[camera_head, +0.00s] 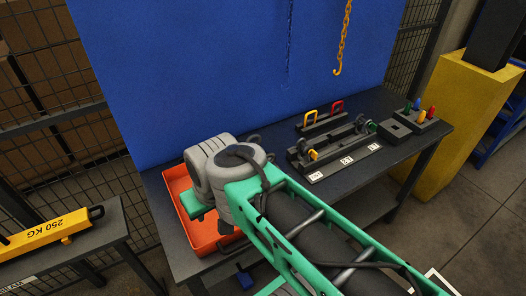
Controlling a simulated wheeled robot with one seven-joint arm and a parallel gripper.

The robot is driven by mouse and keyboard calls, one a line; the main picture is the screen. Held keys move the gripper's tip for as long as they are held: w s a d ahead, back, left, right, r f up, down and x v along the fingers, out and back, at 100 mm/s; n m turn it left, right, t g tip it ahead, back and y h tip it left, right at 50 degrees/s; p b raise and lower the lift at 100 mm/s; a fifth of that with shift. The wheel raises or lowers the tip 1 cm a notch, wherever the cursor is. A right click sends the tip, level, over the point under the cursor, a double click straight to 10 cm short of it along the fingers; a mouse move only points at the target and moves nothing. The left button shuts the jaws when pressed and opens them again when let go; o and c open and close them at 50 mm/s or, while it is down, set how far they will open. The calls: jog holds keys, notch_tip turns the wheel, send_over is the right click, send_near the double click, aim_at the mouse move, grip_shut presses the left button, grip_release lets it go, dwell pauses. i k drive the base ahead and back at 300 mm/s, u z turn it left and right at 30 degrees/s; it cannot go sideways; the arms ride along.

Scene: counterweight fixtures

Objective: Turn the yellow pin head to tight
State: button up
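On the dark table (400,152), a small yellow piece (313,155) sits at the left end of a black fixture (335,165) with white labels along its front; it may be the yellow pin head, but it is too small to tell how far it is turned. Behind it, a yellow loop (310,117) and a red loop (337,106) stand on a black rack (322,126). My arm reaches in from the lower right, its grey joints over the table's left part. My gripper does not show; the arm hides what lies beneath.
An orange tray (178,190) lies at the table's left. A block with coloured pegs (424,124) stands at the right. A yellow hook on a chain (340,62) hangs before the blue panel (200,70). A 250 KG yellow weight (45,238) lies at far left.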

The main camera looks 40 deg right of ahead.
aim_at(313, 153)
jog(key=u, duration=1.05)
jog(key=k, duration=1.05)
jog(key=z, duration=1.8)
jog(key=i, duration=0.5)
jog(key=u, duration=0.05)
